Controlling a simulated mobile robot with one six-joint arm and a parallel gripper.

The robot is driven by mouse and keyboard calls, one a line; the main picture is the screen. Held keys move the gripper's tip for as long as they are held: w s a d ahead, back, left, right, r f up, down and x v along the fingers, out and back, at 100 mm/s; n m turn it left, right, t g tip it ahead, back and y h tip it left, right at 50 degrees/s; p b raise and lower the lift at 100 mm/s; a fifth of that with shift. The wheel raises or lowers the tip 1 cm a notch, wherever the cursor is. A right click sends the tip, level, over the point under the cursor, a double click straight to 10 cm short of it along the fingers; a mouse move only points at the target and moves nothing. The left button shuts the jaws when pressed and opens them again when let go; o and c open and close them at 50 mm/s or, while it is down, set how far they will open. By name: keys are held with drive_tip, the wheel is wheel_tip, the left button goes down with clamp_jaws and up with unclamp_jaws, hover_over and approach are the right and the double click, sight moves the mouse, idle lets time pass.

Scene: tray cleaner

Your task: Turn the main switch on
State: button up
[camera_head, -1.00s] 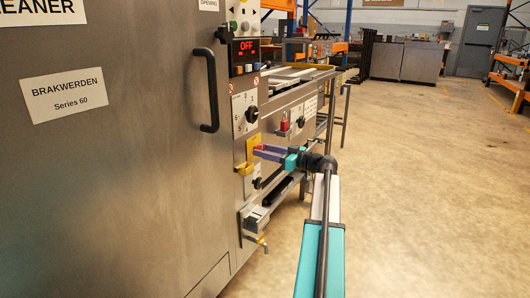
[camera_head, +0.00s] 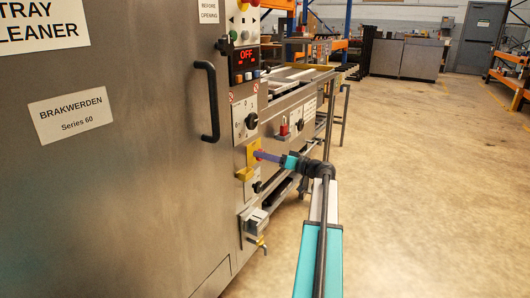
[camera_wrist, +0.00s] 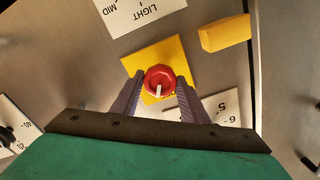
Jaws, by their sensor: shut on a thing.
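The main switch is a red round knob (camera_wrist: 160,79) with a white mark, on a yellow plate (camera_wrist: 150,58). In the wrist view the mark points down the picture, towards partly hidden lettering on the plate. In the head view the yellow plate (camera_head: 252,154) is on the machine's front edge, and only a little red of the knob shows. My gripper (camera_head: 259,155) reaches it from the right. In the wrist view its two purple fingers are shut on the knob, one on each side. The machine's red display (camera_head: 245,57) reads OFF.
A yellow block (camera_wrist: 225,34) juts out near the plate. A black handle (camera_head: 211,102) and a dial (camera_head: 250,121) stand out from the steel machine above the switch. A drain tap (camera_head: 262,244) is below. The floor (camera_head: 430,190) at the right is clear.

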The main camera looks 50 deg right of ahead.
drive_tip(key=m+p, duration=1)
drive_tip(key=m, duration=0.1)
drive_tip(key=shift+m, duration=0.4)
drive_tip(key=o, duration=1)
drive_tip(key=shift+s, duration=0.1)
drive_tip(key=p+v, duration=0.1)
drive_tip(key=v, duration=1.2)
drive_tip(key=shift+s+p, duration=0.35)
